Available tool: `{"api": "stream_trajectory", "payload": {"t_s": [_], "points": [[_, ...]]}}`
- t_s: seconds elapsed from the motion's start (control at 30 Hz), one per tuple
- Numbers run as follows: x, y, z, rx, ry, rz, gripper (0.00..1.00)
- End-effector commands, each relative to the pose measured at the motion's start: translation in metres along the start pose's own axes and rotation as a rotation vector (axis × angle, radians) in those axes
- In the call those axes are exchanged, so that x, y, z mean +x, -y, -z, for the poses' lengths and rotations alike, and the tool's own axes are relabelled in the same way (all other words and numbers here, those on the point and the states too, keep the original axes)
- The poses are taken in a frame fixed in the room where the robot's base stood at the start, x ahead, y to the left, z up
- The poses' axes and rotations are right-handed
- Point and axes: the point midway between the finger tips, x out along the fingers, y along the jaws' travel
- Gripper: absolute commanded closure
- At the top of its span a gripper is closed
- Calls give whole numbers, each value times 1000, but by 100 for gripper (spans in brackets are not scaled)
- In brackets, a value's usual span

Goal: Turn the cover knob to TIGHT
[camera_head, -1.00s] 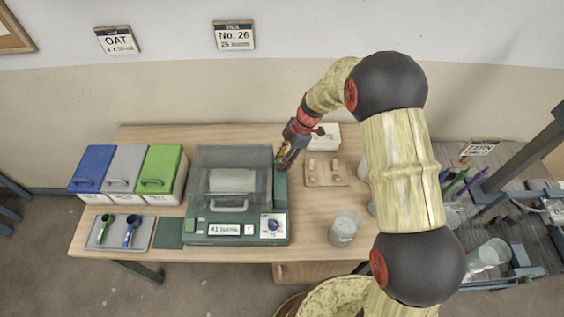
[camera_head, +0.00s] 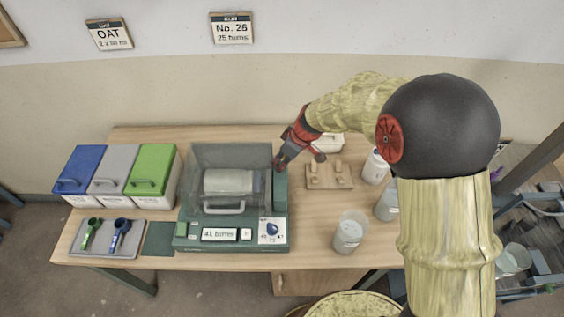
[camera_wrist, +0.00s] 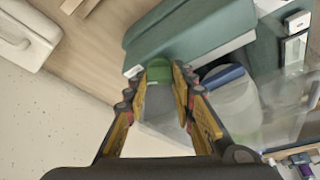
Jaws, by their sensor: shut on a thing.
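The green machine (camera_head: 187,228) stands mid-table, with a clear cover (camera_head: 205,157) over a pale cylinder (camera_head: 228,182). A blue knob (camera_head: 272,228) sits on a white dial plate at its front right; its markings are too small to read. My gripper (camera_head: 279,163) is at the machine's right rear, away from that blue knob. In the wrist view my gripper (camera_wrist: 158,76) is shut on a green-topped piece (camera_wrist: 158,68) with a pale, see-through lower part. I cannot tell whether this piece is the cover knob. No TIGHT mark is readable.
Blue, grey and green lidded bins (camera_head: 150,170) stand left, behind a tray of scoops (camera_head: 75,247). Right of the machine are a wooden peg board (camera_head: 330,181), a clear beaker (camera_head: 349,233) and white containers (camera_head: 375,167). Table between machine and beaker is clear.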

Motion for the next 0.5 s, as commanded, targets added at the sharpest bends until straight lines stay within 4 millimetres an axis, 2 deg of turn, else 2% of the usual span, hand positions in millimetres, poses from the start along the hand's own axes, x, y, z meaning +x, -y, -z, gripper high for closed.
{"api": "stream_trajectory", "payload": {"t_s": [0.2,0.5], "points": [[-1,1,1,110,0,-46,100],[-1,1,1,181,-2,-76,100]]}}
